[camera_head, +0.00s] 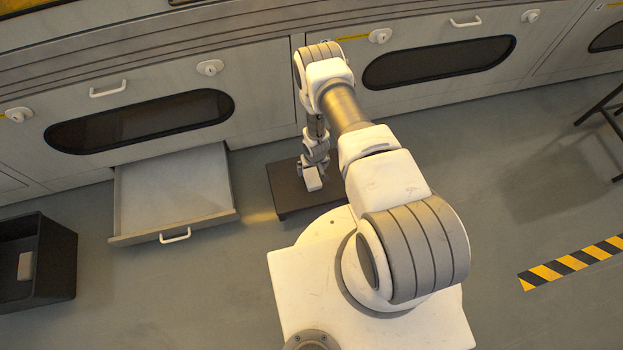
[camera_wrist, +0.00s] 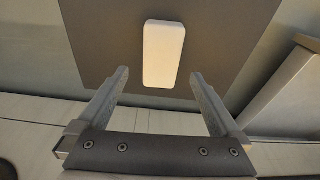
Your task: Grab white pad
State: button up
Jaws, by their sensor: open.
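The white pad (camera_wrist: 163,53) is a small rounded rectangular block lying flat on a dark grey plate (camera_wrist: 95,35). In the head view the pad (camera_head: 312,179) shows as a small pale block on the dark plate (camera_head: 290,203) on the floor. My gripper (camera_wrist: 158,78) is open and empty. In the wrist view its two fingers point towards the pad, and the pad's near end appears between the fingertips. The height gap cannot be told. In the head view my gripper (camera_head: 307,165) is small and partly hidden among the arm links, close to the pad.
An open, empty-looking drawer (camera_head: 170,190) juts out left of the plate. A dark bin (camera_head: 58,262) with a pale block (camera_head: 26,266) inside stands at far left. Grey cabinets (camera_head: 255,90) line the back. Black-and-yellow floor tape (camera_head: 570,264) and a dark-legged stand (camera_head: 605,108) are at right.

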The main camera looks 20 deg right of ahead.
aim_at(311, 175)
jog(key=shift+w+a+f+b, duration=0.15)
jog(key=shift+f+b, duration=0.65)
jog(key=shift+f, duration=0.75)
jog(key=shift+w+d+f+b, duration=0.1)
jog(key=shift+f+b, duration=0.65)
jog(key=shift+f, duration=0.8)
jog(key=shift+r, duration=0.1)
jog(key=c, duration=1.4)
